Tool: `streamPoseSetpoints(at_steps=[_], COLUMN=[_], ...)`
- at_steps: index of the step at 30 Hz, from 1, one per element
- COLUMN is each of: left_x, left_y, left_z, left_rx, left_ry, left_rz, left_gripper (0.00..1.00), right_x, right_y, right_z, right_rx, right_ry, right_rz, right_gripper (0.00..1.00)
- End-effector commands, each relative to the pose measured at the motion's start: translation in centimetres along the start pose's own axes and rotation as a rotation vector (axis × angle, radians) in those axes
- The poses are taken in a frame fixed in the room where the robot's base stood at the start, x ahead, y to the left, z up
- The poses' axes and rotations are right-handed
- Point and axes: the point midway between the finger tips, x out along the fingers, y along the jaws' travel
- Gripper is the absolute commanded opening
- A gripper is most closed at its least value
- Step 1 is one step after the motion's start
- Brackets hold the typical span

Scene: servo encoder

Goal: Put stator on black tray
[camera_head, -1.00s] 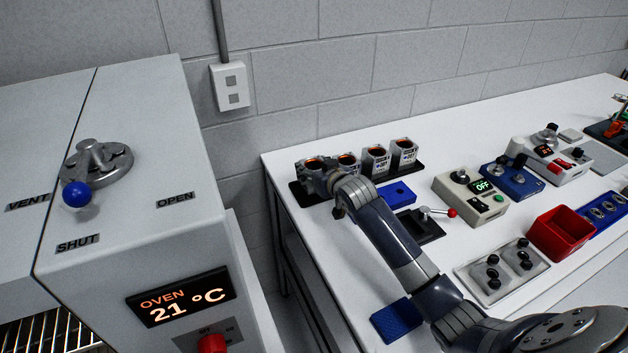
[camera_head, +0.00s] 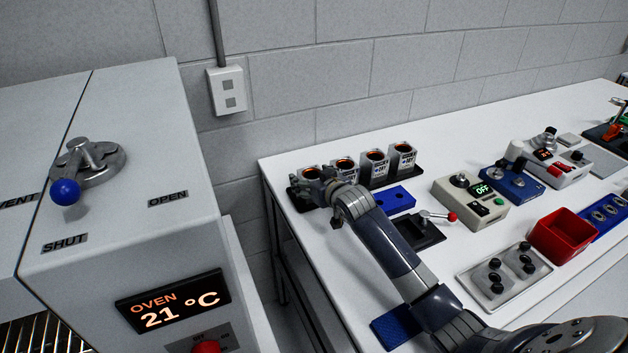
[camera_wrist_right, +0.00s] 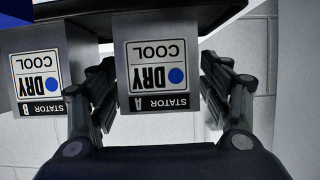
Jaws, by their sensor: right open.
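Several grey stators with copper-coloured tops stand in a row on a long black tray (camera_head: 420,171) at the table's back left. The leftmost, stator A (camera_head: 311,172), is partly hidden by my right gripper (camera_head: 322,187). In the right wrist view, stator A (camera_wrist_right: 157,62) appears upside down with a "DRY COOL" label. The right gripper's fingers (camera_wrist_right: 160,95) are spread on either side of it, with a gap visible at the right. Stator B (camera_wrist_right: 37,75) stands beside it, outside the left finger. My left gripper is not in view.
A blue block (camera_head: 393,199) and a black lever fixture (camera_head: 418,232) lie close to my right arm. Control boxes (camera_head: 470,196) and a red bin (camera_head: 562,235) stand further right. The oven (camera_head: 140,200) fills the left, apart from the table.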

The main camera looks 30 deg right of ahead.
Motion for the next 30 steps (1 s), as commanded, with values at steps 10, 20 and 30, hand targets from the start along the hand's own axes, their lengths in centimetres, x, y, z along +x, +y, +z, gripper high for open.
streamPoseSetpoints(at_steps=[10, 20, 30], left_x=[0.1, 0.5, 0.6], left_y=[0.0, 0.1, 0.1], left_z=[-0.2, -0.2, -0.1], left_rx=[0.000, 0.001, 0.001], left_ry=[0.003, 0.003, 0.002], left_rz=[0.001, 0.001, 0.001], left_gripper=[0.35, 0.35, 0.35], right_x=[-3.6, -9.5, -12.1], right_y=[0.0, 0.0, 0.0], right_z=[-0.1, -0.1, -0.2], right_rx=[-0.001, -0.001, 0.000], right_ry=[0.001, 0.001, 0.001], right_rz=[0.000, -0.001, 0.000], right_gripper=[0.71, 0.71, 0.71])
